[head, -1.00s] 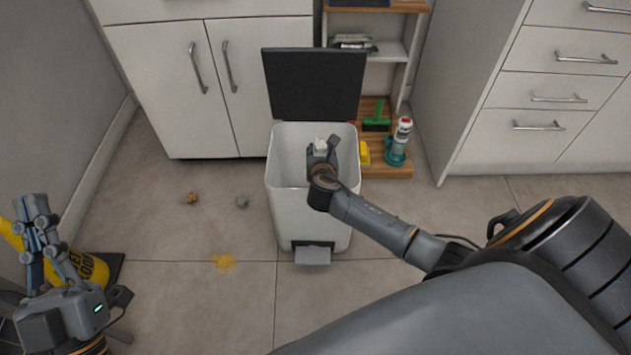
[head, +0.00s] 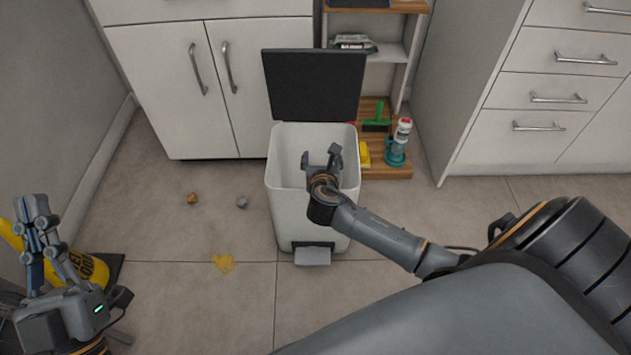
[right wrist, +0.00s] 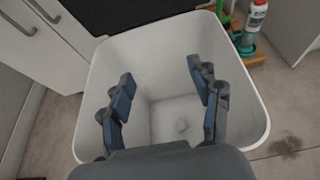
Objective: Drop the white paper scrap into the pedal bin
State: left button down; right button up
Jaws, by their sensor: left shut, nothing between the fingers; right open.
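The white pedal bin (head: 284,215) stands on the floor with its dark lid (head: 314,85) raised. My right gripper (head: 321,157) is open and empty over the bin's mouth. In the right wrist view its spread fingers (right wrist: 160,100) point down into the bin (right wrist: 85,120). The white paper scrap (right wrist: 182,125) lies on the bin's floor between and beyond the fingertips; it is small and pale. The head view does not show it. My left gripper (head: 32,205) is shut and empty at the far left, away from the bin.
A brown crumpled piece (head: 192,198) and a grey one (head: 242,202) lie on the floor left of the bin, with a yellow stain (head: 223,263) nearer. A yellow wet-floor sign (head: 92,268) is by my left gripper.

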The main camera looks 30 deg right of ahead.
jog(key=v, duration=0.7)
jog(key=shift+s, duration=0.2)
jog(key=shift+r, duration=0.1)
